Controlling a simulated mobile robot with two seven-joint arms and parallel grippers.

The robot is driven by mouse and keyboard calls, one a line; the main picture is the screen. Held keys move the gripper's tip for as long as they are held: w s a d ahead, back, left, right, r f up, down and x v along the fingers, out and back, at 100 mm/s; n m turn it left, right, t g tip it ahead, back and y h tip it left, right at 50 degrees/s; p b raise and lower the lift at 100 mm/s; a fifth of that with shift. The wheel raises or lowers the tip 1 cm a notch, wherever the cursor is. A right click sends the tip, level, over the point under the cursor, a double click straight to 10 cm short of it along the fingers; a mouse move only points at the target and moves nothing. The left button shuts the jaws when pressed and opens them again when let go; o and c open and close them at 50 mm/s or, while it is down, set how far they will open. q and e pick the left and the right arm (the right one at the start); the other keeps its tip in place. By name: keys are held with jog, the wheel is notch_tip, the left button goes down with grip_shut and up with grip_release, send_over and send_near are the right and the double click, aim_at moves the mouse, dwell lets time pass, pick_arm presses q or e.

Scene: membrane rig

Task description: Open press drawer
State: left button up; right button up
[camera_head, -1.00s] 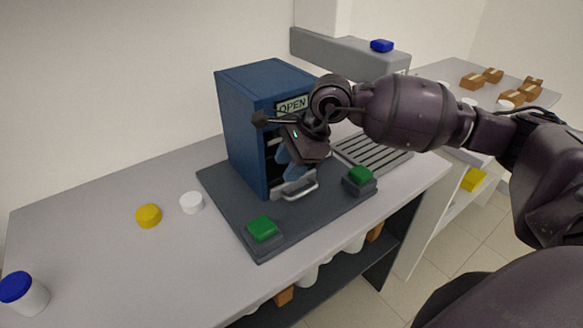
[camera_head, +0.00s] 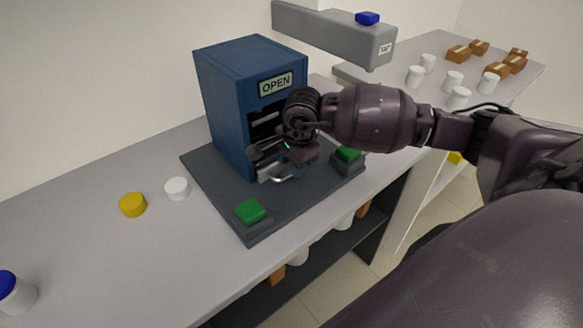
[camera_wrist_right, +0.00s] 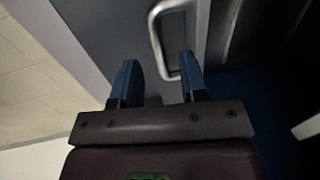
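The blue press (camera_head: 222,100) stands on a dark base plate (camera_head: 215,185) and shows an OPEN sign (camera_head: 275,84). Its drawer handle (camera_head: 279,179) is a silver bar low on the front, partly covered by my right gripper. My right gripper (camera_wrist_right: 160,72) is open at the handle. In the right wrist view, the handle (camera_wrist_right: 154,35) reaches down between the two blue fingers, with gaps visible on both sides at its lower end. In the head view the fingers are mostly hidden behind the wrist. How far the drawer is out cannot be told. My left gripper is not in view.
Green buttons stand at the plate's front (camera_head: 250,211) and right corner (camera_head: 348,154). A yellow cap (camera_head: 132,204), a white cap (camera_head: 177,188) and a blue-lidded jar (camera_head: 14,293) are on the grey table to the left. White jars and brown boxes stand at the back right.

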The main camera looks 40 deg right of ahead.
jog(key=shift+w+f, duration=0.25)
jog(key=shift+f, duration=1)
grip_shut()
